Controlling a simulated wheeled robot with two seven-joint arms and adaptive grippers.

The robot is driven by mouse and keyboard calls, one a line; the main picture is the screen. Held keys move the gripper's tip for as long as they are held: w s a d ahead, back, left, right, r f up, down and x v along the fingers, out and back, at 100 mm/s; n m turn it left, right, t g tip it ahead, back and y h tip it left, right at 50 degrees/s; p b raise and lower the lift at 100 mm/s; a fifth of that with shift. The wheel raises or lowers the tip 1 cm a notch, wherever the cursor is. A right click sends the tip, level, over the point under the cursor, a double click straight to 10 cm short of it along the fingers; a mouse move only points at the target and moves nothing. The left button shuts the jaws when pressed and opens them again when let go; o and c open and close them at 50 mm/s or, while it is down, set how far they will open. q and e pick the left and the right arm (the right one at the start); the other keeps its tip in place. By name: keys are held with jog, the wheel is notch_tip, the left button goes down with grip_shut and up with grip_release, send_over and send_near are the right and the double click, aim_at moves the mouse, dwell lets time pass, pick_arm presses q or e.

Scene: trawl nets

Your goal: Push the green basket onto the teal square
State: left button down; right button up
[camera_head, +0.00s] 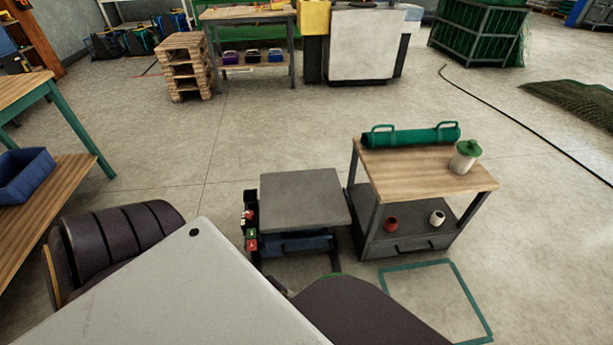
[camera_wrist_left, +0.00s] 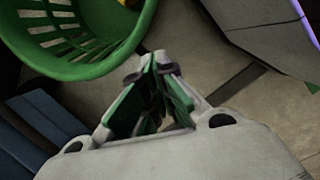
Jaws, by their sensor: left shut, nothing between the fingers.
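The green basket (camera_wrist_left: 118,58) shows in the left wrist view at the upper left, with a slotted side and a thick rim. In the head view the basket is mostly hidden behind my own arm; only a thin green edge (camera_head: 335,275) shows. The teal square (camera_head: 470,299) is an outline on the floor at the lower right, partly covered by my arm. My right gripper is not in view.
Open floor lies right of the square.

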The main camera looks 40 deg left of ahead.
pick_arm(q)
jog(key=n, duration=0.2)
jog(key=a+f+n, duration=0.1)
jog(key=n, duration=0.1)
jog(key=f+n, duration=0.1)
jog(key=n, duration=0.1)
jog(key=shift+s+a+t, duration=0.25)
jog(key=shift+a+t, duration=0.05)
jog(key=shift+t, duration=0.1)
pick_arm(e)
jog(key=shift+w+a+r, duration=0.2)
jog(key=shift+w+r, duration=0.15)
pick_arm(q)
jog(key=shift+f, duration=0.15)
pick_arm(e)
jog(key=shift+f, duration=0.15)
pick_arm(q)
jog(key=shift+b+x, duration=3.6)
jog(key=shift+x, duration=1.4)
jog(key=shift+w+d+b, duration=0.9)
jog(key=shift+w+d, duration=0.45)
jog(key=shift+w, duration=0.15)
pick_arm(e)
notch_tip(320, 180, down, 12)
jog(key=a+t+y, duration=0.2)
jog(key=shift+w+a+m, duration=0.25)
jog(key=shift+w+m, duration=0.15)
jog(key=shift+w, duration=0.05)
